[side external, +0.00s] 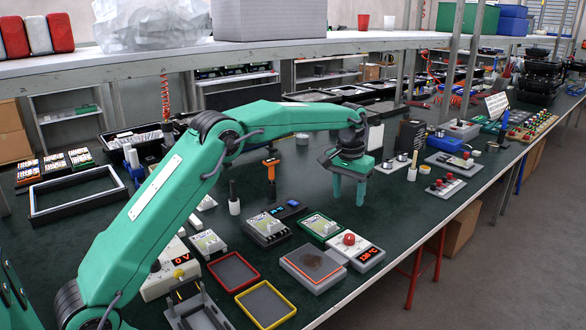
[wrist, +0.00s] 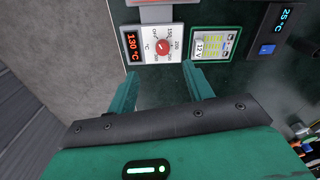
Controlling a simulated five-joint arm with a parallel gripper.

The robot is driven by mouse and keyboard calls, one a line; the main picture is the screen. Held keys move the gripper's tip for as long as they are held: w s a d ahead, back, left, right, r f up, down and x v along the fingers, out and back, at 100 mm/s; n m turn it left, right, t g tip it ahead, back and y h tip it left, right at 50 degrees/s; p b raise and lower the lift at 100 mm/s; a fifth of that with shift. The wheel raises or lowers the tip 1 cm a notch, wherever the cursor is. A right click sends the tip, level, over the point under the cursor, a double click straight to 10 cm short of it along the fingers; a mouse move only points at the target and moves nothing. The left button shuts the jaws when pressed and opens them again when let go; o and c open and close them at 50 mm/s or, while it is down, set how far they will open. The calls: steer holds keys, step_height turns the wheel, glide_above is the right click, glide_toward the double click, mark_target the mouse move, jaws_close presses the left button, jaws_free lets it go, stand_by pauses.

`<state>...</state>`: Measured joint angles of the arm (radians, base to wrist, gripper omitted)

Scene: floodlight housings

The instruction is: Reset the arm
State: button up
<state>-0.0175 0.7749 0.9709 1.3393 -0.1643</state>
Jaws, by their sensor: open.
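My gripper (side external: 349,190) is open and empty, with its two green fingers pointing down above the dark green bench top (side external: 400,215). It hangs to the right of and behind the red-knobbed temperature unit. In the wrist view, the fingertips of my gripper (wrist: 162,82) are apart with only bench surface between them. My green arm reaches from the lower left across the bench and is raised. No floodlight housing can be made out for certain.
A temperature unit (side external: 357,251) with a red knob shows 130 °C in the wrist view (wrist: 152,45). Beside it are a hot plate (side external: 313,265), a green-framed 12 V unit (side external: 320,226), a red tray (side external: 233,271) and a yellow tray (side external: 265,304). A shelf (side external: 340,44) runs above the back.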

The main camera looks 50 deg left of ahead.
steer(key=s+r+m+t, duration=0.1)
steer(key=s+r, duration=0.5)
steer(key=s, duration=0.3)
steer(key=s+r+t, duration=0.2)
steer(key=s+r, duration=0.5)
steer(key=s, duration=0.2)
steer(key=s+f+t, duration=0.1)
steer(key=s+f, duration=0.2)
steer(key=s, duration=0.7)
steer(key=s+d+f+m+t, duration=0.1)
steer(key=s+f, duration=0.2)
steer(key=s, duration=0.7)
steer(key=shift+s, duration=0.3)
